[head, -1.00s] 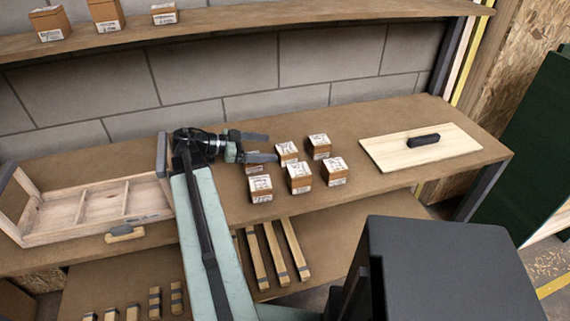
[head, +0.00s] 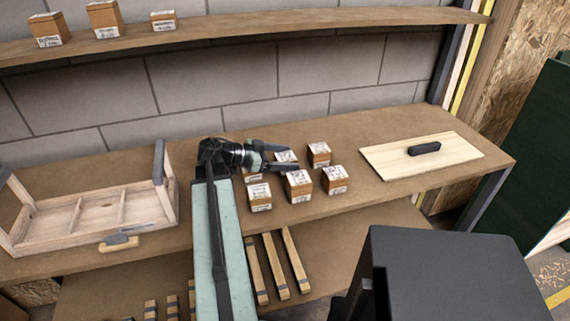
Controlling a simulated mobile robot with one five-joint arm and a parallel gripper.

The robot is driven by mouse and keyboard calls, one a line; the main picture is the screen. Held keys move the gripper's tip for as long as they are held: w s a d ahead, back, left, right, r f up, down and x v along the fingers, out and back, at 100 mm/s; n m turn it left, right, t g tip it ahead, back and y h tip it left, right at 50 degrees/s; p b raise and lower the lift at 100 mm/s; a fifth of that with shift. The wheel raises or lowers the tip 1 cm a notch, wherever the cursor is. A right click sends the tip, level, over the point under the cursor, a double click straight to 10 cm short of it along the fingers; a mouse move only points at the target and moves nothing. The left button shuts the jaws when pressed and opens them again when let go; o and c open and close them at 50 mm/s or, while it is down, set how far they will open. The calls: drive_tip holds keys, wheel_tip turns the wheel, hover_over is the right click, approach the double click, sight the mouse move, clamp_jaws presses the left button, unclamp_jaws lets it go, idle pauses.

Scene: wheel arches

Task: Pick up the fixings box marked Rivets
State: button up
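Several small brown boxes with white printed labels stand in two rows on the workbench. The front row has a left box (head: 260,197), a middle box (head: 298,187) and a right box (head: 334,180). The back row has a right box (head: 319,154), a middle box (head: 286,157) and a left box (head: 252,178), the last two partly hidden by my gripper. The labels are too small to read, so I cannot tell which is marked Rivets. My gripper (head: 294,157) is open, its two dark fingers around or just above the back-row middle box.
A wooden tote (head: 95,217) with compartments stands at the left of the bench (head: 390,195). A pale board (head: 440,160) with a dark-handled tool (head: 424,148) lies at the right. More boxes (head: 48,30) stand on the upper shelf (head: 300,24); wooden strips (head: 276,265) lie below.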

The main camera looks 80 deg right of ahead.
clamp_jaws()
drive_tip(key=shift+r, duration=0.15)
